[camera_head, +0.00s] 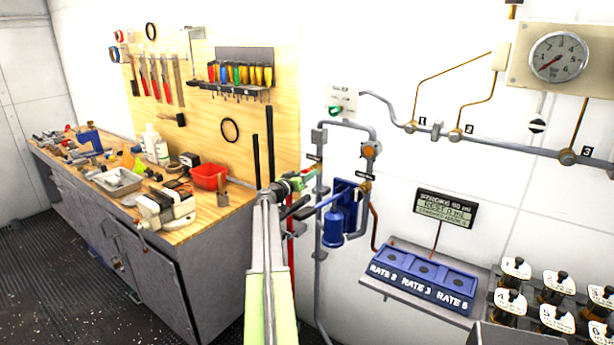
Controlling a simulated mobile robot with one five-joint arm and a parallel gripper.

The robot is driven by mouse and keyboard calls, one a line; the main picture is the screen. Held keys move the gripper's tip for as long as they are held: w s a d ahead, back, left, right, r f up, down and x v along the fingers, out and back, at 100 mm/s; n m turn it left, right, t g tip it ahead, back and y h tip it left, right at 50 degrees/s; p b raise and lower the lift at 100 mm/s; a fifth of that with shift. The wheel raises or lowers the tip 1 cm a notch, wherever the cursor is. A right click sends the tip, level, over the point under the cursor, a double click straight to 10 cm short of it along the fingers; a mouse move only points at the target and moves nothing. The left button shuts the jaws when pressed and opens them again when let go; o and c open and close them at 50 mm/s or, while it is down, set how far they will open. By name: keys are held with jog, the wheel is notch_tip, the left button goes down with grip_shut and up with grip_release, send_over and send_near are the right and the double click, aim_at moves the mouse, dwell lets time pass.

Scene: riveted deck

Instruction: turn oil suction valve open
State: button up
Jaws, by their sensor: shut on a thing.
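My arm reaches up from the bottom middle, and my gripper (294,184) is at the left vertical pipe of the pump unit. It is shut on a small handle there, which looks like the oil suction valve (309,172), with a reddish part showing at the pipe. A small dark label (314,157) sits just above it. The gripper hides most of the handle, so its exact angle cannot be told. A blue pump (334,229) with a blue lever hangs just right of the gripper.
A workbench (190,238) with tools and a red bin (208,177) stands on the left. A pressure gauge (557,57) and grey pipes are on the right wall. A tray of blue rate weights (421,276) and several black-topped bottles (514,268) are lower right.

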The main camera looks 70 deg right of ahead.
jog(key=n, duration=0.4)
jog(key=shift+d+r, duration=0.1)
jog(key=n, duration=0.4)
jog(key=shift+w+n, duration=0.1)
jog(key=shift+n, duration=0.3)
jog(key=n, duration=0.4)
jog(key=shift+n, duration=2)
jog(key=o, duration=1.4)
